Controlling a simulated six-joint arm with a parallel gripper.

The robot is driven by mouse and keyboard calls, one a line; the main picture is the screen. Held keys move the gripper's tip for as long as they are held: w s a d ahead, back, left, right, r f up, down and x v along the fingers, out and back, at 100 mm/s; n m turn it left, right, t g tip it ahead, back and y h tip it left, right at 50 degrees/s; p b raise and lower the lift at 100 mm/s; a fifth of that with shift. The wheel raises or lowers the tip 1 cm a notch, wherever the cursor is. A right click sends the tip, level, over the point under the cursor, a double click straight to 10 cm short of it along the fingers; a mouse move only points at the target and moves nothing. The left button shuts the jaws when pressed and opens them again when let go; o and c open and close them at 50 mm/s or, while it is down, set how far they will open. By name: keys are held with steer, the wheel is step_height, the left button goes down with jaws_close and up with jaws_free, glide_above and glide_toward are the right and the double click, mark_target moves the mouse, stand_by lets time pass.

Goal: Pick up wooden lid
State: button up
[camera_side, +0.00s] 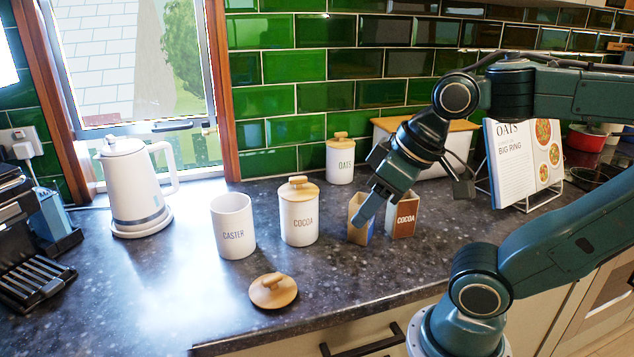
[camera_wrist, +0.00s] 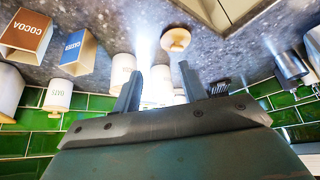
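The wooden lid (camera_side: 273,291) is a round, light-brown disc with a knob on top. It lies knob up on the dark speckled worktop near the front edge, in front of the white CASTER canister (camera_side: 233,226), which has no lid on. In the wrist view the lid (camera_wrist: 176,39) shows beyond the fingertips, near the worktop edge. My gripper (camera_side: 366,192) is up and to the right of the lid, well apart from it, by the small boxes. In the wrist view my gripper (camera_wrist: 157,77) has its two fingers spread with nothing clearly held between them.
A COCOA canister (camera_side: 299,214) with its wooden lid stands beside the CASTER one. An OATS canister (camera_side: 340,160), a blue-and-tan box (camera_side: 359,228) and a brown COCOA box (camera_side: 403,217) stand further right. A white kettle (camera_side: 133,185) is left. The worktop around the lid is clear.

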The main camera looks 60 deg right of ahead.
steer(key=shift+w, duration=0.1)
steer(key=w+a+f+m+g+y, duration=0.25)
steer(key=w+f+m+y, duration=0.4)
steer(key=w+m, duration=0.4)
steer(key=w+d+f+m+t+y, duration=0.1)
steer(key=w+d+m+t+y, duration=0.2)
steer(key=m, duration=0.9)
steer(key=d+y, duration=0.2)
steer(key=shift+d+m+y, duration=0.3)
steer(key=shift+m+y, duration=0.05)
steer(key=shift+f, duration=0.15)
